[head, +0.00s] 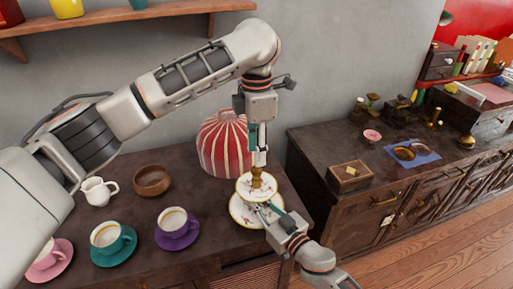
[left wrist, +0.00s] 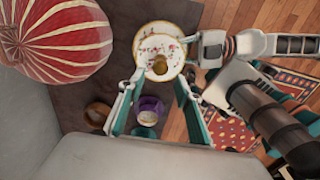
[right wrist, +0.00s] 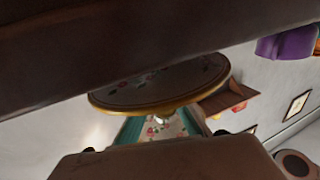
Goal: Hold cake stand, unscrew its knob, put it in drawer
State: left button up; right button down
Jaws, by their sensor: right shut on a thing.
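A two-tier cake stand with floral, gold-rimmed plates (head: 243,213) stands near the front right of the dark sideboard. Its gold-brown knob (head: 257,181) tops the upper plate; it also shows in the left wrist view (left wrist: 160,66). My left gripper (head: 258,165) points down just above the knob. In the left wrist view its teal fingers are open, with the knob framed beyond the tips; contact cannot be told. My right gripper (head: 271,217) is shut on the cake stand from the front right. In the right wrist view, a plate (right wrist: 165,88) hides much of the grip.
A red-striped teapot cosy (head: 223,145) stands close behind the stand. A purple cup (head: 175,225), green cup (head: 111,238), pink cup (head: 47,257), creamer (head: 97,190) and brown bowl (head: 152,180) fill the left. A dark cabinet with drawers (head: 385,198) stands right; its drawers look shut.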

aim_at(257, 171)
pick_arm(q)
jog(key=shift+f, duration=3.9)
